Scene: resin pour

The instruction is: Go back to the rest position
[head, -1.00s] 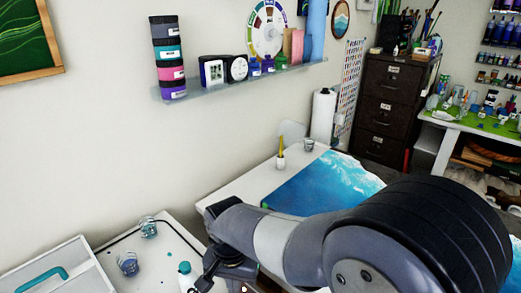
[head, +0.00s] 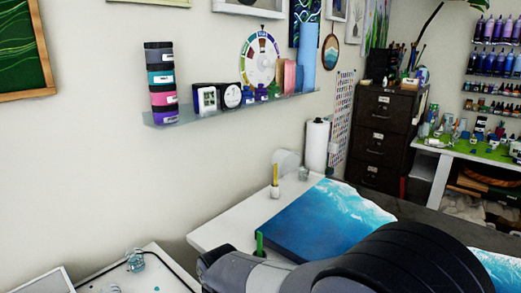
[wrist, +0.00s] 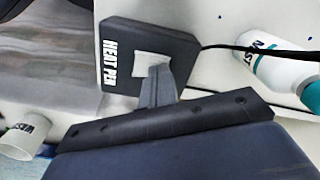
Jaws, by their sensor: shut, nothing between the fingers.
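My gripper (wrist: 158,82) shows in the wrist view, its fingers together and nothing between them. It points at a dark block labelled "HEAT PEN" (wrist: 118,75); the fingertips overlap a pale patch on the block, and I cannot tell whether they touch it. In the head view my arm fills the bottom right, and my gripper is out of sight below the frame.
A white bottle with teal parts (wrist: 275,65) and a dark cable are beside the block. A cup labelled "WASTE" (wrist: 22,140) is at lower left. In the head view, a blue wave painting (head: 315,222) lies on the white table (head: 222,227) behind my arm. A glass jar (head: 135,259) stands at lower left.

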